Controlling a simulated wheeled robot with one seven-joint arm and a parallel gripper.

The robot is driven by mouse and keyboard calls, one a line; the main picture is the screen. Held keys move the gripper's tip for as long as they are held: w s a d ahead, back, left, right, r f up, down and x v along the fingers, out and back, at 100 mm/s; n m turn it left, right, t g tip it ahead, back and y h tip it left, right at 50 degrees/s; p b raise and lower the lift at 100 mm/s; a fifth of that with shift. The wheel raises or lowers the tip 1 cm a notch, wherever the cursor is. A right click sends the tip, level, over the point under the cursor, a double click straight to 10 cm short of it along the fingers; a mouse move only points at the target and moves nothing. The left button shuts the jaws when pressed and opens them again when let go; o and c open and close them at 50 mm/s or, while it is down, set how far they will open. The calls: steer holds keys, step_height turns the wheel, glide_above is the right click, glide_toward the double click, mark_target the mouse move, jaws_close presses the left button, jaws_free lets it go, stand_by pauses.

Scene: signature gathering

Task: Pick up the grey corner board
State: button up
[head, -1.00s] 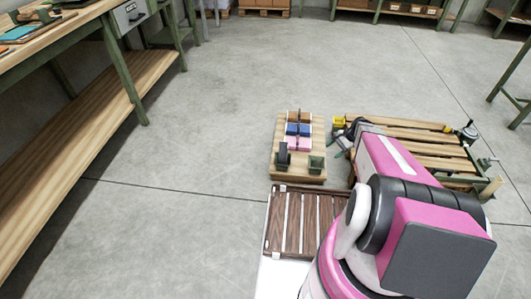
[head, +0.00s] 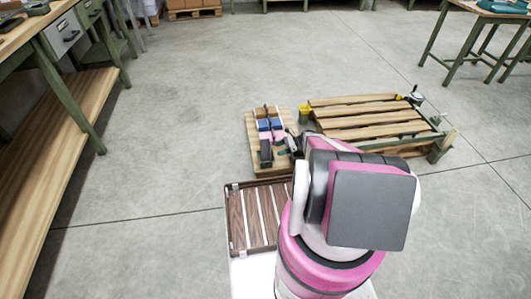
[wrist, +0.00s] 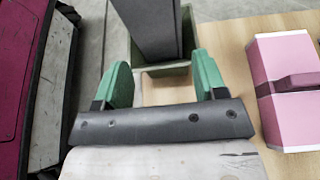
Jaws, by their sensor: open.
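The grey corner board, a dark grey upright piece (wrist: 152,28), stands in a green holder (wrist: 168,70) in the wrist view. Its upper end leaves the top of the picture. In the head view a dark upright piece (head: 266,152) stands at the near left of a wooden board. My gripper (wrist: 163,82) has green fingertips set wide apart, with nothing between them. The grey board lies just beyond the tips, roughly in line with the gap. In the head view my gripper (head: 288,147) is partly hidden by my arm, right of the dark piece.
A pink block (wrist: 285,85) stands right of my gripper in the wrist view. A slatted pallet (head: 365,120) lies to the right. A brown slatted tray (head: 236,218) is nearer. Open floor lies left.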

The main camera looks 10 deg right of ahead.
mark_target(267, 153)
steer(key=shift+x, duration=4)
steer(key=shift+s+r, duration=0.1)
steer(key=c, duration=0.6)
